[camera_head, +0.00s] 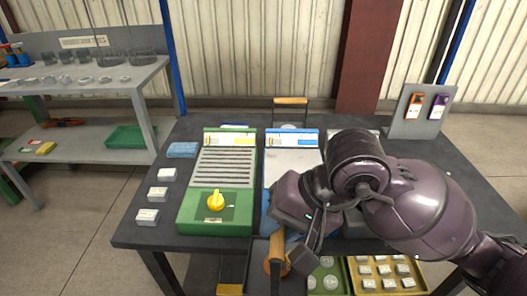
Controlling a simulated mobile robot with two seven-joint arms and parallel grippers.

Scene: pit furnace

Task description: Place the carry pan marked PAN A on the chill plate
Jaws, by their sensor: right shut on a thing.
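My right gripper (282,264) reaches down at the table's front edge. It is shut on the wooden handle (277,246) of what looks like a dark carry pan; my wrist and fingers hide part of it. I cannot read any PAN A mark. A pale flat plate with a blue-edged label (290,163), likely the chill plate, lies mid-table behind the gripper. Its front and right side are partly hidden by my right arm. A second wooden handle on a dark frame (291,101) stands at the table's back. My left gripper is not in view.
A green unit (222,203) with a grille and yellow knob stands left of the pale plate. Several small white blocks (158,194) and a blue cloth (182,150) lie further left. A grey board (420,112) stands at back right. A yellow tray (357,280) sits low in front.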

